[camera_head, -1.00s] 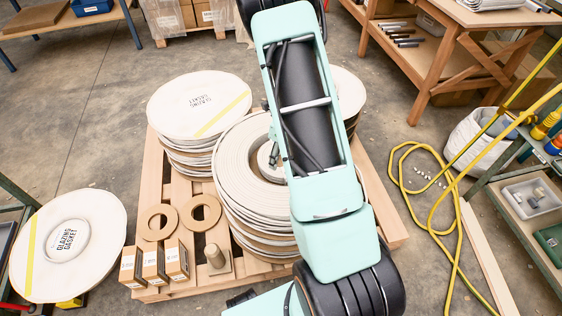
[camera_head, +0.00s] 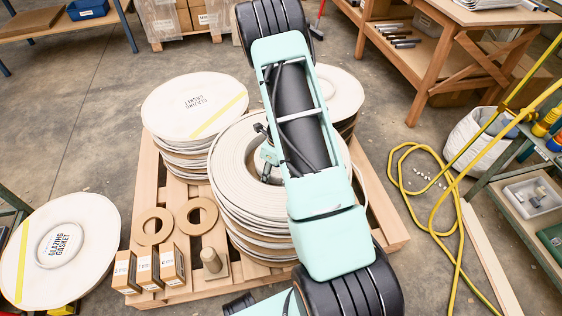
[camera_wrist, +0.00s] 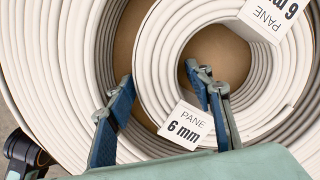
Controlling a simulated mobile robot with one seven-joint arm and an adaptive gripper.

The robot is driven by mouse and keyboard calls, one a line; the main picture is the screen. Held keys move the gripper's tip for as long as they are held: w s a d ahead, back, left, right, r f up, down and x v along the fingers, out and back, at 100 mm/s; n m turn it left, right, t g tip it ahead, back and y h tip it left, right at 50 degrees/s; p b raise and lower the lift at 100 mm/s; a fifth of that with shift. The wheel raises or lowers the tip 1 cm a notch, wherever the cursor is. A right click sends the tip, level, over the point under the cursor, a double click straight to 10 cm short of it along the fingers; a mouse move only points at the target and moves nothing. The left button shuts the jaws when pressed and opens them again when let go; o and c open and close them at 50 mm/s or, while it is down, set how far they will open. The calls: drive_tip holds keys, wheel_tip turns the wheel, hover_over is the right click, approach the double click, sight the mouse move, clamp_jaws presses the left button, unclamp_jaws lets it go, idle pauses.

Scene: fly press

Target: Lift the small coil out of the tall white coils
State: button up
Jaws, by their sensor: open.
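The tall white coils (camera_head: 228,190) are stacked in the middle of the pallet, their round hollow facing up. In the wrist view, the white coil windings (camera_wrist: 60,70) surround a brown floor. The small coil (camera_wrist: 155,50) lies inside that hollow, off to the right, with "PANE 6 mm" labels on it. My gripper (camera_wrist: 158,76) is open over it. Its left finger is in the gap outside the small coil's wall, and its right finger is over the small coil's own hollow. Contact cannot be told. In the head view my arm hides most of the hollow.
A labelled coil stack (camera_head: 195,105) stands behind left on the pallet (camera_head: 148,190); another (camera_head: 340,90) is behind my arm. Cardboard rings (camera_head: 153,226), small boxes (camera_head: 172,265) and a wooden peg (camera_head: 212,262) sit in front. A yellow hose (camera_head: 408,200) lies right on the floor.

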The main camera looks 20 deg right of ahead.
clamp_jaws()
drive_tip(key=shift+r, duration=0.15)
idle(0.4)
